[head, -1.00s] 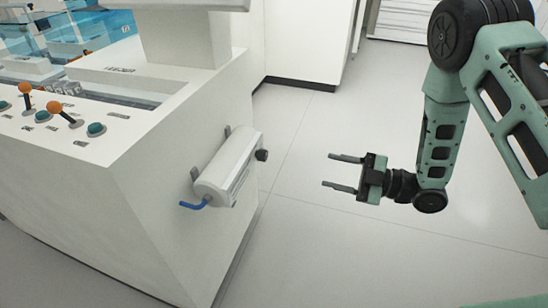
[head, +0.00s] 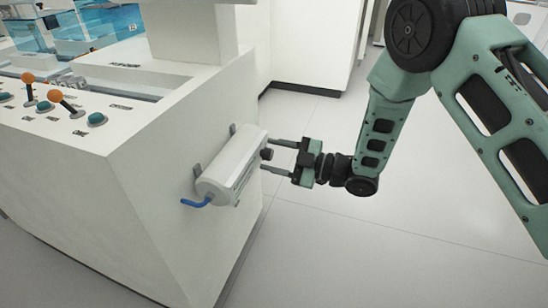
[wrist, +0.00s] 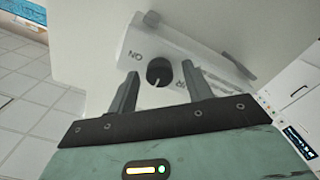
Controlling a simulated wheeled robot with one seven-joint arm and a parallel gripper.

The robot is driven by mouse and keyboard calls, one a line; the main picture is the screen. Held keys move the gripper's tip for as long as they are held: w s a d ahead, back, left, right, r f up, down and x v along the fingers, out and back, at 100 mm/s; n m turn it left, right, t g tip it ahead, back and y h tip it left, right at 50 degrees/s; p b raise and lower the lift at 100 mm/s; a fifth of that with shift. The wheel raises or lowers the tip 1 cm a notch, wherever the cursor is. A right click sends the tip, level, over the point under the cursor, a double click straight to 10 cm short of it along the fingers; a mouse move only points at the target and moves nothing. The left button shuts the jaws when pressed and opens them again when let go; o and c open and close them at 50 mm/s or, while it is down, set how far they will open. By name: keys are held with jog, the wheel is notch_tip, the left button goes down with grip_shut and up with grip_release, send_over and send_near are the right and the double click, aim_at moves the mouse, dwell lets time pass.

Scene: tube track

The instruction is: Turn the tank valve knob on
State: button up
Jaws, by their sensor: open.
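The tank (head: 233,167) is a white cylinder fixed to the side of the white machine, with a blue hose at its near end. Its dark round valve knob (head: 266,154) faces my gripper. In the wrist view the knob (wrist: 159,72) shows a light pointer line and lettering that includes "ON" on the tank's end. My gripper (head: 270,155) is open, with its two fingers on either side of the knob in the head view. In the wrist view the fingertips (wrist: 160,75) flank the knob with gaps on both sides; no contact is visible.
The white machine (head: 150,190) fills the left, with orange-topped levers (head: 55,97) and teal buttons (head: 97,119) on top. The grey tiled floor (head: 400,250) to the right is clear. A white cabinet (head: 310,45) stands behind.

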jog(key=shift+w+a, duration=0.1)
jog(key=shift+a, duration=0.1)
jog(key=c, duration=1)
